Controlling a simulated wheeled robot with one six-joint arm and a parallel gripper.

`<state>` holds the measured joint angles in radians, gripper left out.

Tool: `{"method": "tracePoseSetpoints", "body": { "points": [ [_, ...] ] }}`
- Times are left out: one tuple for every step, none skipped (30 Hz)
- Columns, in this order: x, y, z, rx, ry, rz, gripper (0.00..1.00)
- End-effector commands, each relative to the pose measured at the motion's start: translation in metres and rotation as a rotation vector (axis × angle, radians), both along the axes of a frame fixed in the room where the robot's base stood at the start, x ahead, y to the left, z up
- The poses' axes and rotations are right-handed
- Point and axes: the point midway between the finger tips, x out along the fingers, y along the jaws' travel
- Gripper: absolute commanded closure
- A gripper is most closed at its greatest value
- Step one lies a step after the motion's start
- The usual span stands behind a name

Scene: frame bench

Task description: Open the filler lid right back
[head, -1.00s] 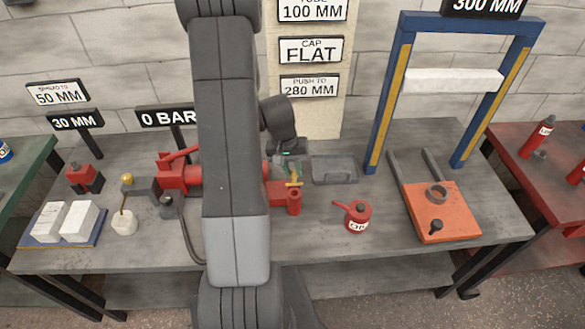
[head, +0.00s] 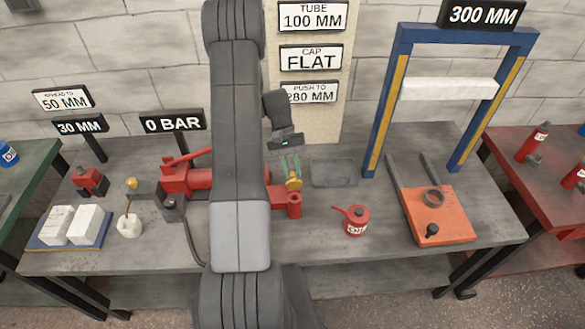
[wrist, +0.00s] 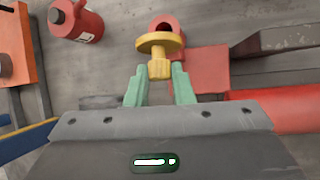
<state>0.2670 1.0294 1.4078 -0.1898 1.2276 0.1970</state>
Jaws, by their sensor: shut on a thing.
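The yellow filler lid (head: 293,182) is a round disc with a short stub. It stands tilted up at the back of the red filler neck (head: 295,203), whose dark mouth shows uncovered in front of it. My gripper (head: 290,163) comes from behind, its green fingers shut on the lid. In the wrist view the fingers (wrist: 160,85) close on the stub of the lid (wrist: 160,45), and the neck (wrist: 165,22) shows just beyond the disc. The lid's hinge cannot be made out.
A red oil can (head: 354,220) stands right of the neck. The red pump body (head: 190,180) lies to the left, partly behind my arm. A grey tray (head: 334,183) sits right of my gripper. A blue press frame (head: 385,100) and an orange block (head: 435,222) stand farther right.

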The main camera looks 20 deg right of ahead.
Motion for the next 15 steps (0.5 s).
{"method": "tracePoseSetpoints", "body": {
  "points": [
    [0.005,-0.001,-0.004,0.009,0.039,0.001,1.00],
    [0.006,-0.002,-0.005,0.016,0.066,0.001,1.00],
    [0.008,-0.002,-0.007,0.025,0.099,0.001,1.00],
    [0.009,-0.002,-0.009,0.032,0.124,0.000,1.00],
    [0.011,-0.003,-0.010,0.037,0.148,0.001,1.00],
    [0.012,-0.003,-0.012,0.046,0.181,0.000,1.00],
    [0.013,-0.003,-0.013,0.052,0.204,0.001,1.00],
    [0.014,-0.004,-0.014,0.058,0.226,0.002,1.00],
    [0.015,-0.004,-0.016,0.065,0.254,0.001,1.00],
    [0.016,-0.004,-0.017,0.070,0.273,0.000,1.00],
    [0.017,-0.004,-0.018,0.075,0.291,0.001,1.00],
    [0.017,-0.005,-0.019,0.081,0.316,0.001,1.00],
    [0.018,-0.005,-0.020,0.085,0.331,0.002,1.00],
    [0.019,-0.005,-0.020,0.090,0.348,0.002,1.00],
    [0.019,-0.005,-0.021,0.094,0.367,0.002,1.00]
  ]
}}
